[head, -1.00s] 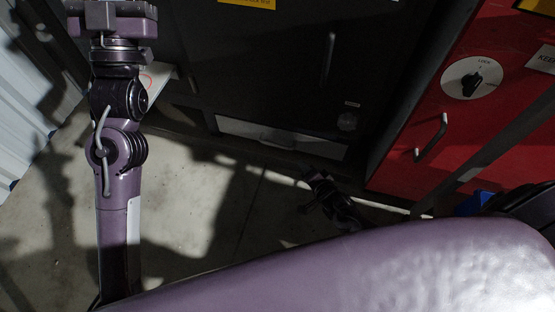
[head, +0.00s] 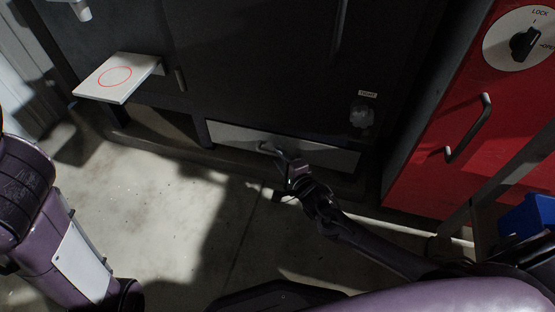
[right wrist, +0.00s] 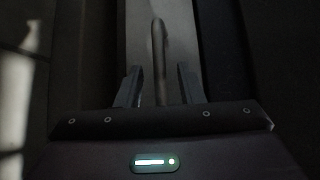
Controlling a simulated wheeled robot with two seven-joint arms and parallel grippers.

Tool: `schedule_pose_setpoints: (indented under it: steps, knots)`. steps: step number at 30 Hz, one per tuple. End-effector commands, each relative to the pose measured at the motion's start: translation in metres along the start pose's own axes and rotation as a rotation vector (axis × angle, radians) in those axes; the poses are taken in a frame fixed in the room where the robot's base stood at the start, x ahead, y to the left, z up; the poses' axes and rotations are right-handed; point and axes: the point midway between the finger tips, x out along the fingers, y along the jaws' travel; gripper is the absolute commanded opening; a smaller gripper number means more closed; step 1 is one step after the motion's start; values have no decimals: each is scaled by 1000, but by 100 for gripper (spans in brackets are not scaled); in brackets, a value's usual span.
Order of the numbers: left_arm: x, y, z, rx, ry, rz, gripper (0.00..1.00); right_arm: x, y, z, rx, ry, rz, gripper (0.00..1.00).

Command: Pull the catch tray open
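The catch tray (head: 328,157) is a low, pale grey front at the foot of the dark cabinet, and it looks flush with it. Its bar handle (head: 266,148) shows just left of my right gripper (head: 281,164), which reaches in from the lower right. In the right wrist view, the handle (right wrist: 159,50) stands between the two fingers of my right gripper (right wrist: 158,88). The fingers are apart, with a gap visible on each side of the bar. My left arm shows at the left edge of the head view; its gripper is out of the picture.
A pale shelf with a red ring (head: 116,77) juts from the cabinet (head: 255,65) at the left. A red cabinet (head: 437,125) with a handle and a dial stands at the right. A blue bin (head: 528,217) is at the far right. The floor before the tray is clear.

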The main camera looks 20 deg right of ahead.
Motion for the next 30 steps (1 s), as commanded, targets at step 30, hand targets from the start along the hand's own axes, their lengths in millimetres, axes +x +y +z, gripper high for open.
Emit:
schedule_pose_setpoints:
  steps: [30]
  knots:
    - [-11,1,-4,2,-1,-2,36,21,0,0,0,0,1,0]
